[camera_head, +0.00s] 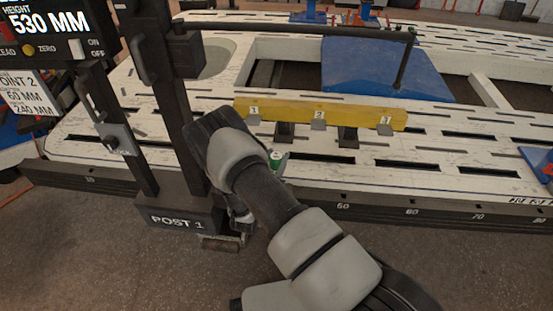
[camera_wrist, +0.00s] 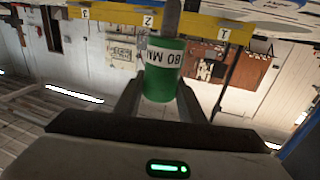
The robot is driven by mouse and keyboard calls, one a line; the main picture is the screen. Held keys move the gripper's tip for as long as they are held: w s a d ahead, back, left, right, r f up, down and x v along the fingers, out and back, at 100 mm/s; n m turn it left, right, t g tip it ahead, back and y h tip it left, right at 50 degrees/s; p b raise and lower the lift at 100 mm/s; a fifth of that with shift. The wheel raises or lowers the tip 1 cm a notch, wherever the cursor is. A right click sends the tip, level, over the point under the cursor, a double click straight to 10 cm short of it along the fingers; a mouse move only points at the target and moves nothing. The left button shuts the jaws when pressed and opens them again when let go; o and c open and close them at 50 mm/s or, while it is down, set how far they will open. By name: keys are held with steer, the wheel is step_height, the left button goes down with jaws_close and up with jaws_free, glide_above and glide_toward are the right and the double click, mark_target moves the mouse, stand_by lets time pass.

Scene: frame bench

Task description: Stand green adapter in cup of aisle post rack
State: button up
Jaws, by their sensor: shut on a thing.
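The green adapter (camera_wrist: 162,82) is a short green cylinder with a white label reading MM, upside down in the wrist view, and a grey pin on one end. My gripper (camera_wrist: 158,103) is shut on it, one finger on each side.
A dark post marked POST 1 (camera_head: 182,221) stands close left of my arm. A thin dark horizontal bar (camera_head: 300,29) reaches over the bench. The slotted white bench (camera_head: 470,150) is mostly clear right of the rack. A blue plate (camera_head: 370,70) lies behind.

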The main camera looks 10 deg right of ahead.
step_height(320, 180, down, 3)
steer(key=shift+r+b, duration=0.1)
steer(key=shift+b, duration=1)
steer(key=shift+f, duration=1.2)
steer(key=shift+f, duration=0.1)
steer(key=shift+f, duration=0.35)
steer(key=shift+f, duration=2.35)
steer(key=o, duration=1.4)
steer(key=shift+f, duration=0.1)
steer(key=shift+s, duration=0.15)
